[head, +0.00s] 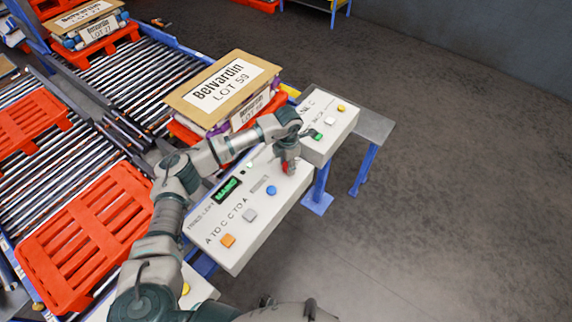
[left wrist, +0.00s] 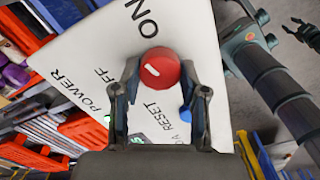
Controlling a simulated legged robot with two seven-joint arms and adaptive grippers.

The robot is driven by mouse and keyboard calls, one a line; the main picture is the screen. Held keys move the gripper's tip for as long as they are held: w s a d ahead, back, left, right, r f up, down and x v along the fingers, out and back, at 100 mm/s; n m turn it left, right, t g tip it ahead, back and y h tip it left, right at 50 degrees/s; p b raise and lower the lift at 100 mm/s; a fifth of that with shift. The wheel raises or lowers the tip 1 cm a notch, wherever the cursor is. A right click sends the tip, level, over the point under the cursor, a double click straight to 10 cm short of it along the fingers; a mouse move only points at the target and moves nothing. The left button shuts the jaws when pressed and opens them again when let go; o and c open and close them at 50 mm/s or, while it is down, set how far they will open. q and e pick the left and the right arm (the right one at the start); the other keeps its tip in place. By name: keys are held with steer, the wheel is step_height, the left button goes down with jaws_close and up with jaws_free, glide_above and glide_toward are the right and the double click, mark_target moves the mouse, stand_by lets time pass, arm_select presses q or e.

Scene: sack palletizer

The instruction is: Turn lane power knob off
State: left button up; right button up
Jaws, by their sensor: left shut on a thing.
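The lane power knob is a round red knob (left wrist: 160,68) with a short white mark, on the white panel with POWER, ON, OFF and RESET lettering. The white mark lies on the knob's side towards the OFF lettering. My left gripper (head: 289,167) is shut on the knob, one finger on each side, as the left wrist view (left wrist: 162,92) shows. In the head view the gripper mostly hides the knob on the control panel (head: 235,255). My right gripper (left wrist: 304,32) shows at the upper right of the left wrist view, open and empty.
Blue (head: 271,190), grey (head: 249,215) and orange (head: 228,240) buttons and a green display (head: 227,189) share the panel. A second panel (head: 333,128) stands beyond. A "LOT 59" box (head: 223,86) and red pallets (head: 85,240) lie left. Right floor is clear.

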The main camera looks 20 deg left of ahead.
arm_select(q)
steer(key=n, duration=0.3)
steer(key=shift+w+d+r+n, duration=0.2)
steer(key=shift+n, duration=0.2)
steer(key=n, duration=0.3)
steer(key=shift+n, duration=0.3)
steer(key=n+p, duration=0.1)
steer(key=n, duration=0.5)
steer(key=shift+w+n, duration=0.1)
steer(key=shift+n, duration=0.3)
steer(key=shift+a, duration=0.1)
steer(key=o, duration=0.9)
steer(key=shift+o, duration=1.2)
steer(key=shift+f, duration=0.15)
step_height(320, 180, up, 12)
